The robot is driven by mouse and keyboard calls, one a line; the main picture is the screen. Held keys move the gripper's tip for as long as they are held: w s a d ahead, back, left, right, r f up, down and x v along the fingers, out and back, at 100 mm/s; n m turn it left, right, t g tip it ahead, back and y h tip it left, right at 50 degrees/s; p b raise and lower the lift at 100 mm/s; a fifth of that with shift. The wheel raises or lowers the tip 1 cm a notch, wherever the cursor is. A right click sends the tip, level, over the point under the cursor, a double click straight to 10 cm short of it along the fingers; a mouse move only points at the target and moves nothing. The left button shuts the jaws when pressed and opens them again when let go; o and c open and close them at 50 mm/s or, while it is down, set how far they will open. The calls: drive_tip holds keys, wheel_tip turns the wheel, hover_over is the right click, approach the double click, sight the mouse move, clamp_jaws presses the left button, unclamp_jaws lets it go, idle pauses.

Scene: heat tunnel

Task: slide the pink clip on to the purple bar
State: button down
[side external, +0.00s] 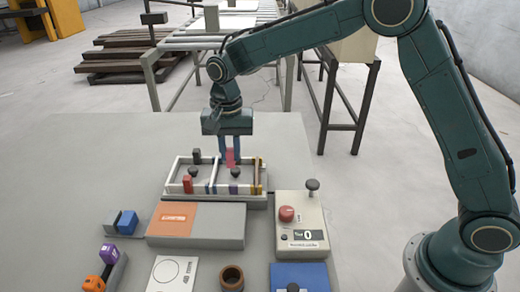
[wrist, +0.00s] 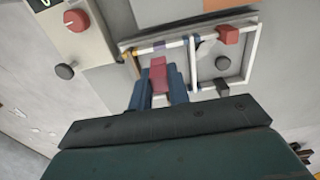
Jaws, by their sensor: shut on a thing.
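The pink clip (side external: 231,157) is between the blue fingers of my gripper (side external: 236,153), which is shut on it. In the wrist view the clip (wrist: 158,76) sticks out past the fingertips, over the frame's opening. A short purple stretch (side external: 234,189) shows on the near rail of the white frame, and also in the wrist view (wrist: 160,45); I take it for the purple bar. The clip is on the far side of it in the side view and looks apart from it. The fingers hide part of the clip and the far rail.
The white frame (side external: 175,172) carries a red clip (side external: 188,184) and a dark clip (side external: 196,155). Dark knobs stand inside it. A button box (side external: 302,225) is at right, a grey-and-orange block (side external: 196,222) in front. Small coloured parts lie front left.

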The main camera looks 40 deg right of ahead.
drive_tip(key=shift+f, duration=0.15)
hover_over(233, 186)
drive_tip(key=shift+f, duration=2.75)
drive_tip(key=shift+f, duration=1.45)
drive_tip(key=c, duration=1.3)
unclamp_jaws()
drive_tip(key=shift+o, duration=0.2)
wheel_tip(233, 186, up, 14)
drive_tip(key=shift+f, duration=0.1)
